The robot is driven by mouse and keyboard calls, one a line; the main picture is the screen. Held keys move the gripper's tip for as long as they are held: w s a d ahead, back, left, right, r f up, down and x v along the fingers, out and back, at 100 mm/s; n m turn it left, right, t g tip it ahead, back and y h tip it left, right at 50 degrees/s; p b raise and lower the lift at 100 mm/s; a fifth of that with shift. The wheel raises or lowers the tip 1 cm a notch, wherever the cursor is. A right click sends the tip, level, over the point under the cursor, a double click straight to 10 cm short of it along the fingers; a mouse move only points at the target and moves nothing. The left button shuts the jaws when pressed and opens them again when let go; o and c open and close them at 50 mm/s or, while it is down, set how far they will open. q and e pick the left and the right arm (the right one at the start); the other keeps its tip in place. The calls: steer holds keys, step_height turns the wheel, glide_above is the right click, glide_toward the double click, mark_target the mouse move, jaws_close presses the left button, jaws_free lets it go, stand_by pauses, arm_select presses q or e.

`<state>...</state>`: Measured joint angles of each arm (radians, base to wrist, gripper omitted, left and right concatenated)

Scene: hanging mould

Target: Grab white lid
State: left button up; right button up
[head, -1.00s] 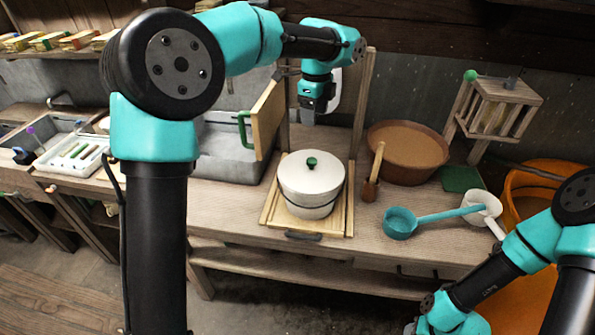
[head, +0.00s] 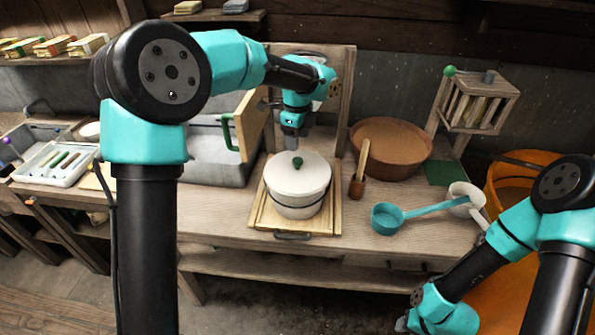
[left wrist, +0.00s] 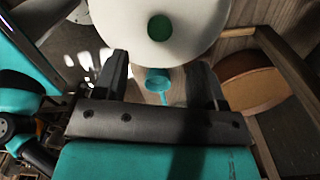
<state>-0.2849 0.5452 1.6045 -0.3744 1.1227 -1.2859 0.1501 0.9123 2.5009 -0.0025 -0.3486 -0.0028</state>
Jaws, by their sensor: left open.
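The white lid (head: 283,177) with a green knob (head: 297,163) sits on a white pot (head: 292,208) on the counter. My left gripper (head: 291,143) is just above and behind the knob in the head view, pointing down, apart from it. In the left wrist view the lid (left wrist: 190,40) fills the top middle, with its green knob (left wrist: 159,27) beyond the two spread fingers of my left gripper (left wrist: 160,78). Nothing is between the fingers. My right arm is at the lower right; its fingers do not show.
The pot stands on a wooden tray (head: 258,218). To its right are a wooden-handled tool (head: 362,165), a brown bowl (head: 390,145) and a teal ladle (head: 385,217). A wooden panel with a green handle (head: 228,132) stands at the left, beside a grey basin (head: 210,165).

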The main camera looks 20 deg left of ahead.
mark_target(298, 160)
arm_select(q)
steer(key=shift+f, duration=1.8)
steer(key=shift+f, duration=0.1)
steer(key=shift+f, duration=2.45)
steer(key=c, duration=1)
